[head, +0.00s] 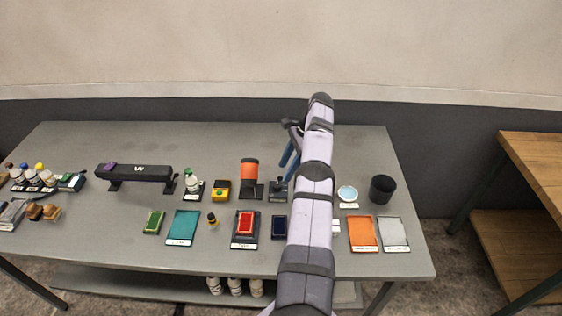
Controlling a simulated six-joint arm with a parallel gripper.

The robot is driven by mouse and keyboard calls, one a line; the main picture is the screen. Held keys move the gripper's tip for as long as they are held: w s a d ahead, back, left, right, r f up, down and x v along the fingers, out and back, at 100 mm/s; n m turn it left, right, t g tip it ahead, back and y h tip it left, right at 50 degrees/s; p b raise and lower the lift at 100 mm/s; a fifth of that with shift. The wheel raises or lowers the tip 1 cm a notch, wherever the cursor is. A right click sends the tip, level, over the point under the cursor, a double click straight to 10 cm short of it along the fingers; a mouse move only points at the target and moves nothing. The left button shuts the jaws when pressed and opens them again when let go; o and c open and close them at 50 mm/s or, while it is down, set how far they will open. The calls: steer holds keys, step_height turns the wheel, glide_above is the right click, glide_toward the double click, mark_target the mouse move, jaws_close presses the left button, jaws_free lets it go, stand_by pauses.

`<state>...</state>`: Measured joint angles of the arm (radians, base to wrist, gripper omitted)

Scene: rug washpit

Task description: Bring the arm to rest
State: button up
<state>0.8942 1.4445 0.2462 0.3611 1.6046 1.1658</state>
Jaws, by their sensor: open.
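My arm reaches over the grey table (120,235) from the front edge toward the back, right of the middle. My gripper (287,160) shows at the left of the arm's far end, with blue fingers pointing down over the back half of the table. It is open, and I see nothing between its fingers. It is close to a dark stand (278,190); I cannot tell whether they touch. My arm hides part of the table and some items behind it.
An orange-topped item (249,172), yellow box (221,190) and black UV lamp (140,173) stand left of my arm. Teal (183,226), red (246,224), orange (363,233) and grey (394,232) trays lie in front. A black cup (382,189) stands right. The table's back strip is clear.

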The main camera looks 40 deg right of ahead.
steer(key=shift+r, duration=0.1)
steer(key=w+a+r+n+g+h+p, duration=0.1)
steer(key=a+r+n, duration=0.45)
steer(key=a, duration=0.55)
steer(key=w+a+r+n+g+h+p, duration=0.1)
steer(key=w+a+r+n+p, duration=0.1)
steer(key=a+r+n, duration=0.6)
steer(key=s+a+f+n+h+p, duration=0.15)
steer(key=s+a+n, duration=0.95)
steer(key=s+a, duration=1.1)
step_height(320, 180, down, 52)
steer(key=s+d+b, duration=0.1)
steer(key=d+b, duration=0.1)
steer(key=b, duration=4.9)
steer(key=shift+s+d+r+m, duration=0.15)
steer(key=shift+s+m, duration=0.05)
steer(key=shift+m, duration=0.15)
steer(key=shift+r, duration=0.1)
